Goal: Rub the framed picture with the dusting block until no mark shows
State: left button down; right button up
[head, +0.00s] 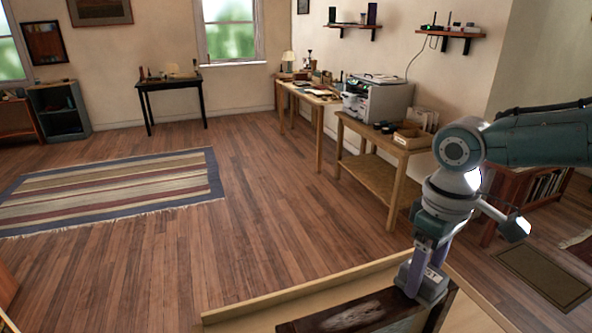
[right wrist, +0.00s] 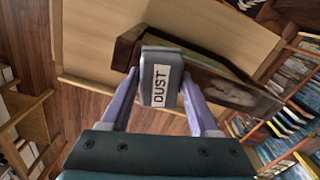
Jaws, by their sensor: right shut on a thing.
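The framed picture (head: 350,313) has a dark brown frame and lies at the bottom of the head view, partly cut off. My right gripper (head: 424,268) is shut on the dusting block (head: 433,285), a grey block labelled DUST, also clear in the right wrist view (right wrist: 160,88). The block is over the frame's right end; contact is unclear. My left gripper is out of view.
A wooden side table (head: 375,182) with a printer (head: 378,100) stands beyond. Low bookshelves (right wrist: 290,125) are at the right. The floor (head: 260,225) ahead is open, with a striped rug (head: 115,190).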

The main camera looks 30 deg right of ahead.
aim_at(324, 326)
jog(key=shift+w+a+r+p, duration=0.1)
jog(key=shift+a+p, duration=0.3)
jog(key=shift+a, duration=0.15)
jog(key=shift+w+a+r+p, duration=0.1)
jog(key=shift+a+p, duration=0.25)
jog(key=shift+a, duration=0.2)
jog(key=shift+w+a+p, duration=0.2)
jog(key=shift+a+p, duration=0.1)
jog(key=shift+a, duration=0.5)
jog(key=shift+w+a+p, duration=0.2)
jog(key=shift+a+p, duration=0.05)
jog(key=shift+a, duration=0.55)
jog(key=shift+w+a+f+p, duration=0.1)
jog(key=shift+w+a+p, duration=0.1)
jog(key=shift+a, duration=0.55)
jog(key=shift+w+a+f+p, duration=0.1)
jog(key=shift+w+a+f, duration=0.1)
jog(key=shift+a, duration=0.6)
jog(key=shift+w+a+f+p, duration=0.1)
jog(key=shift+w+a, duration=0.1)
jog(key=shift+a, duration=0.55)
jog(key=shift+w+a+r+p, duration=0.15)
jog(key=shift+w+a, duration=0.1)
jog(key=shift+a, duration=0.85)
jog(key=shift+w+a+p, duration=0.1)
jog(key=shift+w+a, duration=0.2)
jog(key=shift+a, duration=0.75)
jog(key=shift+w+a+r+p, duration=0.15)
jog(key=shift+w+a, duration=0.1)
jog(key=shift+a, duration=0.85)
